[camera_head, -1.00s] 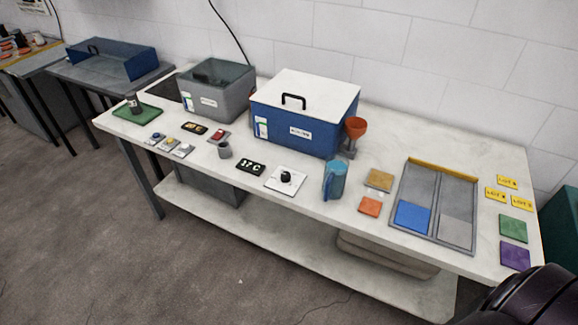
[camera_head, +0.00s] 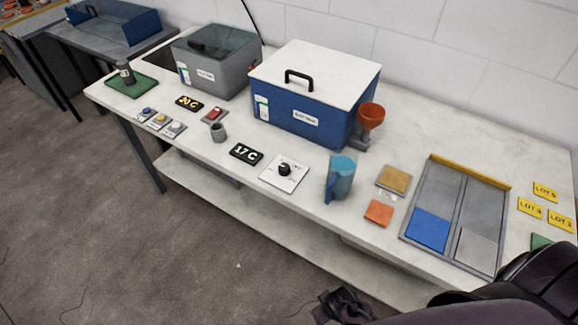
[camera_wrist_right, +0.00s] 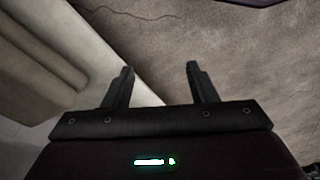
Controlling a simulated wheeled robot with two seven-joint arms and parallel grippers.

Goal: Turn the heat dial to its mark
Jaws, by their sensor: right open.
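The heat dial (camera_head: 284,170) is a black knob on a white square plate (camera_head: 271,178) near the table's front edge in the head view. Marks on the plate are too small to read, and I cannot tell where the knob points. Left of it, a black display (camera_head: 246,154) reads about 17 C. My right gripper (camera_wrist_right: 160,68) is open and empty in the right wrist view, over the floor beside the table's lower part. It is apart from the dial, which that view does not show. My left gripper is not in view.
A blue box with a white lid (camera_head: 313,95) stands behind the dial. A divided tray (camera_head: 456,205) lies farther right.

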